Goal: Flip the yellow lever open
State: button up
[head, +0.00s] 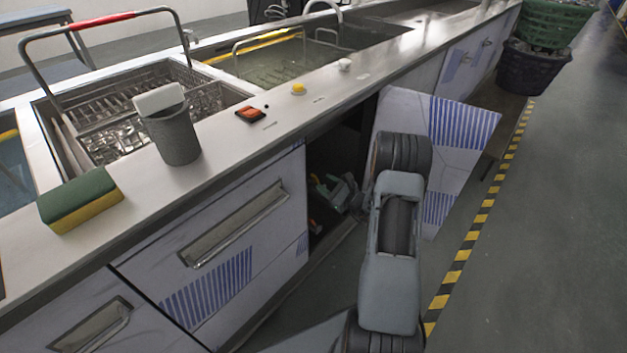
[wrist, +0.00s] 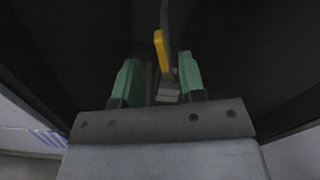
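The yellow lever (wrist: 161,50) shows in the wrist view, standing upright on a grey fitting (wrist: 167,94) inside a dark cabinet. My gripper (wrist: 160,80) has its two green fingers well apart, one on each side below the lever. The lever appears between and beyond the fingertips, and I see nothing held. Whether a finger touches it I cannot tell. In the head view my gripper (head: 340,192) is inside the open cabinet, partly hidden by shadow and my arm. The lever cannot be made out there.
The open cabinet door (head: 465,120) stands to the right of my arm. A drawer front (head: 205,285) closes the left side. Above is the counter (head: 225,160) with a sponge (head: 80,200), a dark cup (head: 172,137) and a wire basket (head: 130,85). Clear floor lies at right.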

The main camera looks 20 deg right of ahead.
aim_at(316, 178)
jog(key=shift+b+x, duration=0.55)
jog(key=shift+x, duration=2.35)
grip_shut()
